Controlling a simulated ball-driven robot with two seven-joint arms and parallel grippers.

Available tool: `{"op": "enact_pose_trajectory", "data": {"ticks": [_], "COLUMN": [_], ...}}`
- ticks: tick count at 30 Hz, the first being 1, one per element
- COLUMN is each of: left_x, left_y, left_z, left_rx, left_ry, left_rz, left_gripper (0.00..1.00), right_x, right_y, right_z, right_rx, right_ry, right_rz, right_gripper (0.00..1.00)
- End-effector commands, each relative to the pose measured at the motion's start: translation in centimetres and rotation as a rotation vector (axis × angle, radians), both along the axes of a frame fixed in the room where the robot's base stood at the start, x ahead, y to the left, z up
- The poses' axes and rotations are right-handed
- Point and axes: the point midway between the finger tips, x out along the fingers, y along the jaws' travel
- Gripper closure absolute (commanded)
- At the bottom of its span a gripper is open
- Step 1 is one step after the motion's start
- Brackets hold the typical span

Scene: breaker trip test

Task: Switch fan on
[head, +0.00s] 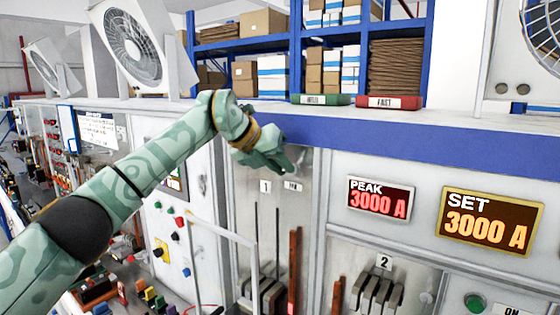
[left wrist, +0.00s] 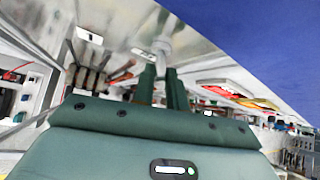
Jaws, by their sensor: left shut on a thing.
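My left gripper (head: 282,163) is high on the grey panel, just below the blue strip, close to the labels "1" and a second small one (head: 292,186) too small to read surely. In the left wrist view its two dark green fingers (left wrist: 163,88) are shut on a small pale knob or lever (left wrist: 162,46), which the hand hides in the head view. A large white fan (head: 132,45) stands on the cabinet top at upper left; whether it turns cannot be told. My right gripper is out of view.
Red displays read PEAK 3000 A (head: 380,200) and SET 3000 A (head: 490,222). A green round button (head: 475,302) is at lower right. Green (head: 320,99) and red (head: 390,102) labelled blocks lie on the ledge. A white frame (head: 222,232) stands below my forearm.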

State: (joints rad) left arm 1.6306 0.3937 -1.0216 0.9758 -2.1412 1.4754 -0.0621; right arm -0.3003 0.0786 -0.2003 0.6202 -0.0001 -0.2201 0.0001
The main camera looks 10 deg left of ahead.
Motion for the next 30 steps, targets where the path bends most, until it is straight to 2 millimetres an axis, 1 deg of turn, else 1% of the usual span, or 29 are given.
{"op": "enact_pose_trajectory", "data": {"ticks": [1,11,25,26,27,28,30], "left_x": [0.14,0.32,0.35,0.34,0.34,0.34,0.34], "left_y": [0.05,-0.08,-0.05,-0.05,-0.05,-0.07,-0.08], "left_z": [0.46,0.78,0.80,0.79,0.79,0.78,0.75], "left_rx": [0.009,0.046,0.050,0.050,0.050,0.050,0.051], "left_ry": [0.016,0.105,0.116,0.116,0.116,0.116,0.117], "left_rz": [0.004,0.002,0.001,0.001,0.001,0.001,0.000], "left_gripper": [1.00,1.00,1.00,0.81,0.69,0.65,0.65], "right_x": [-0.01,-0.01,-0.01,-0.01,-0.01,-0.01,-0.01], "right_y": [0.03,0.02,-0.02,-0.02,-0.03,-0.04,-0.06], "right_z": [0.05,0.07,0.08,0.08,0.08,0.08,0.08], "right_rx": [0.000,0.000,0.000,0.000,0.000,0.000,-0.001], "right_ry": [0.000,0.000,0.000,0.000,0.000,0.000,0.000], "right_rz": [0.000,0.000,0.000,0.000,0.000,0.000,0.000], "right_gripper": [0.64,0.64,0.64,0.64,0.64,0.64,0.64]}}
